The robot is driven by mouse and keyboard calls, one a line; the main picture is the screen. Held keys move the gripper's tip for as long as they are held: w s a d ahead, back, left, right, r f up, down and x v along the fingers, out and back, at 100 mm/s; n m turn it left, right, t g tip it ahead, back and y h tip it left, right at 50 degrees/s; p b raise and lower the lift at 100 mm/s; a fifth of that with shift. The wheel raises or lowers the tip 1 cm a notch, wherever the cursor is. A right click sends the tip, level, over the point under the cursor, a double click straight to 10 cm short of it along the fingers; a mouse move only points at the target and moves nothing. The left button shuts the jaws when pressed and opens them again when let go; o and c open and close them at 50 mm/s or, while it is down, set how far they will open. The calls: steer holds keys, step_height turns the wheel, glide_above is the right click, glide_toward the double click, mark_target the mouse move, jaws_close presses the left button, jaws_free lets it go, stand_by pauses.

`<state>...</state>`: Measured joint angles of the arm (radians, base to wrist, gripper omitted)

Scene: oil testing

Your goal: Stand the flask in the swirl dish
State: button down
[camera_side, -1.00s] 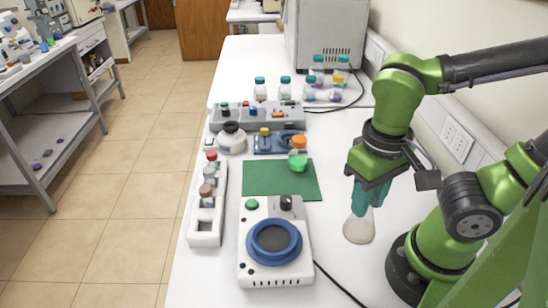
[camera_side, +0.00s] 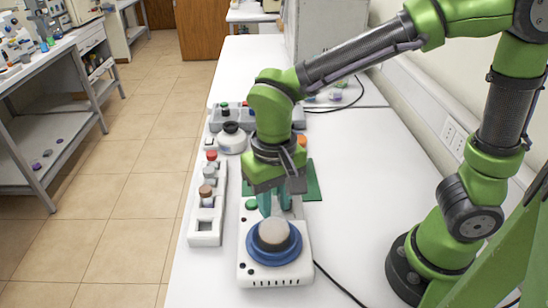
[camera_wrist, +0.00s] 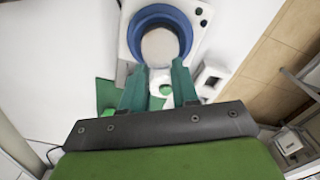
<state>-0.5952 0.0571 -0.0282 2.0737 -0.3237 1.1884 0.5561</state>
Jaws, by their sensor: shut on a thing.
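The flask (camera_side: 273,234) is a pale conical flask with beige contents. My gripper (camera_side: 272,204) is shut on its neck, and the fingers hide part of it. The swirl dish (camera_side: 291,250) is a blue ring on top of a white device. The flask's wide base shows inside the ring's outline in the side view. In the wrist view the flask (camera_wrist: 160,47) also lies within the blue dish (camera_wrist: 158,13), beyond the fingertips of my gripper (camera_wrist: 160,88). I cannot tell whether the base touches the dish floor.
A white rack (camera_side: 205,228) with small capped vials stands left of the device. A green mat (camera_side: 313,185) lies behind it, partly hidden by my arm. A round white device (camera_side: 232,139) stands farther back. The table to the right is clear apart from a black cable (camera_side: 338,284).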

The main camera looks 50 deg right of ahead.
steer(key=shift+f, duration=0.9)
steer(key=shift+f, duration=0.1)
steer(key=c, duration=0.8)
jaws_free()
steer(key=shift+c, duration=0.2)
